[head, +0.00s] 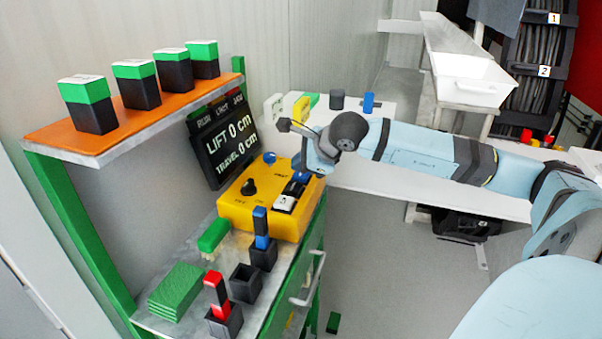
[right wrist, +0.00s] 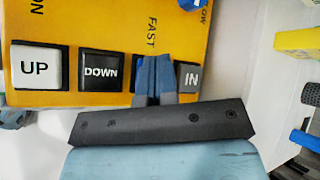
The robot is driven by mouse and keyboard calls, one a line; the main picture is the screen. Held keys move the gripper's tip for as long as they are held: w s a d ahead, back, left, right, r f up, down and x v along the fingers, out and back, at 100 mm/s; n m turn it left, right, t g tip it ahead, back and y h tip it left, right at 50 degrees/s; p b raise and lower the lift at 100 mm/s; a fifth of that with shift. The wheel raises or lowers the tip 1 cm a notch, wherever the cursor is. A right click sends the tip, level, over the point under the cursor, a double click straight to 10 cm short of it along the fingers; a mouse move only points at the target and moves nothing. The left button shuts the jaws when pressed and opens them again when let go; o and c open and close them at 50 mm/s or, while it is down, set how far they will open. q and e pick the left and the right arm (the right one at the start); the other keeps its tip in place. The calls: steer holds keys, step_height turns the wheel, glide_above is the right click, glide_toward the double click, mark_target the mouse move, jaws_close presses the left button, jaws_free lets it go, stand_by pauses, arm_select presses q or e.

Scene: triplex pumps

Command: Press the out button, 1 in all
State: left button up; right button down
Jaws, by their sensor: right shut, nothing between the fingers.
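The yellow control box (head: 240,210) stands on the metal shelf. In the right wrist view it carries a white UP button (right wrist: 36,67), a black DOWN button (right wrist: 101,68) and a grey IN button (right wrist: 188,76) in a row. No button marked OUT can be read. The spot between DOWN and IN is covered by my right gripper (right wrist: 155,72), whose fingers are shut and empty. In the head view my right gripper (head: 303,172) is over the box's far right part; whether it touches a button I cannot tell. My left gripper is not in view.
A black display (head: 225,137) behind the box reads LIFT 0 cm and TRAVEL 0 cm. A black knob (head: 249,187) is on the box. Blue (head: 261,227) and red (head: 215,291) blocks stand in black holders in front. An orange shelf (head: 150,120) holds several green-topped blocks.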

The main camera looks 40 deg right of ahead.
mark_target(300, 175)
steer(key=shift+r, duration=0.5)
steer(key=shift+r+p, duration=1.05)
steer(key=shift+r, duration=1.5)
